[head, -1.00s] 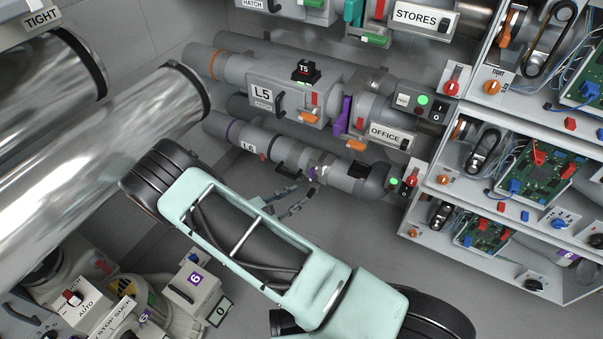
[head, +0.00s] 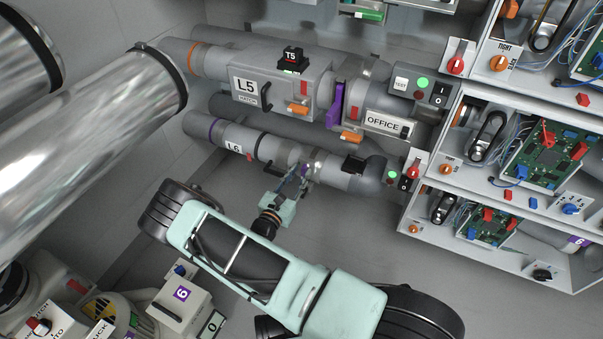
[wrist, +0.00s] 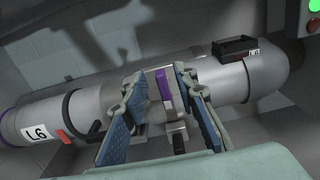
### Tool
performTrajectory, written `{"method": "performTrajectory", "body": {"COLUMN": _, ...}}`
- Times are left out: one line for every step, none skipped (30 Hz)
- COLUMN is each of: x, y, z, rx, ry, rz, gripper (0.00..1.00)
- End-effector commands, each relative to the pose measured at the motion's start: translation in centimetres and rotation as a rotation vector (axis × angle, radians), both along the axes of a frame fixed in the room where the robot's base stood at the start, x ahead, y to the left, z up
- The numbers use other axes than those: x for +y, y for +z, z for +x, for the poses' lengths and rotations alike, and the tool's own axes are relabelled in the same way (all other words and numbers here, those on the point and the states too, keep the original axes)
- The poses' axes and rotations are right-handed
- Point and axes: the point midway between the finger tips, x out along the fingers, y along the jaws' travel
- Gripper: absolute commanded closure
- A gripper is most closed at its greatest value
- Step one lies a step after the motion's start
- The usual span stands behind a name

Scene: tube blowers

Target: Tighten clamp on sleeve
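The grey L6 tube (head: 240,140) runs across the middle of the head view. In the wrist view the L6 tube (wrist: 75,112) has a pale metal clamp band (wrist: 149,84) around its middle, with a purple piece (wrist: 165,86) on its front. The clamp's purple part (head: 305,171) is small in the head view. My gripper (wrist: 156,86) is open, its blue-padded fingers on either side of the purple piece with gaps visible. In the head view my gripper (head: 295,178) reaches to the tube from below. The sleeve's edges are hard to tell from the tube.
The L5 blower (head: 277,90) sits just above the L6 tube. A black box (wrist: 234,47) is on the tube to the right of my fingers. Shelves with circuit boards (head: 540,150) stand at the right. A large shiny duct (head: 90,140) fills the left.

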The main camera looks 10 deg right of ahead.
Motion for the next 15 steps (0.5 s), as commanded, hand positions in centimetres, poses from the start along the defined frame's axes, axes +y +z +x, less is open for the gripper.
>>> {"method": "performTrajectory", "body": {"x": -0.4, "y": -0.2, "z": 0.6, "rx": -0.001, "ry": -0.001, "rz": 0.000, "gripper": 0.73}}
{"method": "performTrajectory", "body": {"x": -0.6, "y": -0.1, "z": 0.8, "rx": -0.001, "ry": -0.001, "rz": 0.000, "gripper": 0.73}}
{"method": "performTrajectory", "body": {"x": -0.8, "y": -0.1, "z": 1.1, "rx": -0.001, "ry": 0.000, "rz": 0.001, "gripper": 0.73}}
{"method": "performTrajectory", "body": {"x": -0.9, "y": -0.1, "z": 1.2, "rx": -0.001, "ry": 0.000, "rz": 0.001, "gripper": 0.73}}
{"method": "performTrajectory", "body": {"x": -1.0, "y": -0.1, "z": 1.4, "rx": -0.001, "ry": 0.000, "rz": 0.001, "gripper": 0.73}}
{"method": "performTrajectory", "body": {"x": -1.1, "y": -0.1, "z": 1.5, "rx": -0.001, "ry": 0.000, "rz": 0.001, "gripper": 0.73}}
{"method": "performTrajectory", "body": {"x": -1.1, "y": 0.0, "z": 1.6, "rx": -0.001, "ry": 0.000, "rz": 0.001, "gripper": 0.73}}
{"method": "performTrajectory", "body": {"x": -1.1, "y": 0.0, "z": 1.6, "rx": -0.001, "ry": 0.000, "rz": 0.001, "gripper": 0.73}}
{"method": "performTrajectory", "body": {"x": -1.1, "y": 0.0, "z": 1.6, "rx": -0.001, "ry": 0.000, "rz": 0.001, "gripper": 0.73}}
{"method": "performTrajectory", "body": {"x": -1.2, "y": 0.0, "z": 1.7, "rx": -0.001, "ry": 0.000, "rz": 0.001, "gripper": 0.73}}
{"method": "performTrajectory", "body": {"x": -1.2, "y": 0.0, "z": 1.7, "rx": 0.000, "ry": 0.000, "rz": 0.000, "gripper": 0.73}}
{"method": "performTrajectory", "body": {"x": -1.1, "y": 0.0, "z": 1.6, "rx": -0.001, "ry": 0.000, "rz": 0.001, "gripper": 0.73}}
{"method": "performTrajectory", "body": {"x": -1.2, "y": 0.0, "z": 1.6, "rx": 0.000, "ry": 0.000, "rz": 0.000, "gripper": 0.73}}
{"method": "performTrajectory", "body": {"x": -1.1, "y": 0.0, "z": 1.6, "rx": 0.000, "ry": 0.000, "rz": 0.000, "gripper": 0.73}}
{"method": "performTrajectory", "body": {"x": -1.1, "y": 0.0, "z": 1.6, "rx": 0.000, "ry": 0.000, "rz": 0.000, "gripper": 0.74}}
